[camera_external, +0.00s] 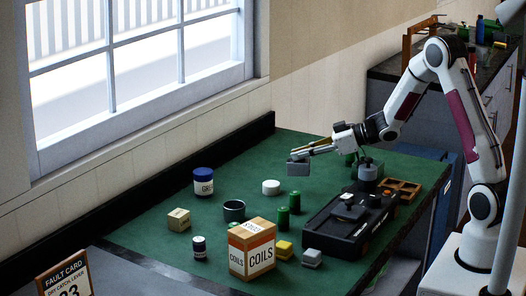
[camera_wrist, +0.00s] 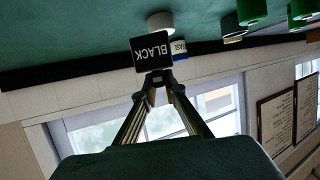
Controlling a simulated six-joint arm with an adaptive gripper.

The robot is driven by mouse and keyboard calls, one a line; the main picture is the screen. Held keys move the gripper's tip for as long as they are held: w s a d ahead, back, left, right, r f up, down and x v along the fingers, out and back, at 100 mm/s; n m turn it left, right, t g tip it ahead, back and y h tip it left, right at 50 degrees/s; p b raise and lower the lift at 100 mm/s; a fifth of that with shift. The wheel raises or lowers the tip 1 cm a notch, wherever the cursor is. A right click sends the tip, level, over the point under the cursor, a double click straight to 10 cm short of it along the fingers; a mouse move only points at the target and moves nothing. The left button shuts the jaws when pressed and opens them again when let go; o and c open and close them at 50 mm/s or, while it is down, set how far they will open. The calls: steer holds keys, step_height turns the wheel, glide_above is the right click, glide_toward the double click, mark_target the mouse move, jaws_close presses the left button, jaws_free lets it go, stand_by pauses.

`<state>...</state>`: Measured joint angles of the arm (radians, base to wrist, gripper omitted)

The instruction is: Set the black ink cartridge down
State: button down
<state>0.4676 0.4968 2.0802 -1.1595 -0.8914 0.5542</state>
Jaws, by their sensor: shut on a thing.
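The black ink cartridge (camera_wrist: 151,50), a small block with a dark face lettered BLACK, is between my fingertips (camera_wrist: 157,80) in the wrist view. In the external view, my gripper (camera_external: 310,151) is shut on this block (camera_external: 298,168), which looks grey there. The gripper reaches in from the right and holds the block above the green bench top (camera_external: 153,236), apart from it. The block's exact height is hard to tell.
Below lie a white round piece (camera_external: 271,187), green cylinders (camera_external: 283,218) and a dark cup (camera_external: 234,211). A black lever frame (camera_external: 330,231) stands right, beside a wooden tray (camera_external: 407,187). A COILS box (camera_external: 252,250) stands in front. The bench's far area is clear.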

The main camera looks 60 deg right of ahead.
steer(key=w+a+n+y, duration=0.1)
steer(key=w+a, duration=0.2)
steer(key=w, duration=0.5)
steer(key=w+a, duration=0.3)
steer(key=w, duration=0.5)
steer(key=w+d+r+m+h, duration=0.1)
steer(key=w+r, duration=0.3)
steer(key=w, duration=0.2)
steer(key=shift+d+r, duration=0.15)
steer(key=shift+r, duration=0.15)
steer(key=shift+w, duration=0.1)
steer(key=shift+f, duration=0.15)
steer(key=shift+f, duration=3)
steer(key=shift+f, duration=0.15)
steer(key=shift+f, duration=1.75)
steer(key=shift+f, duration=0.1)
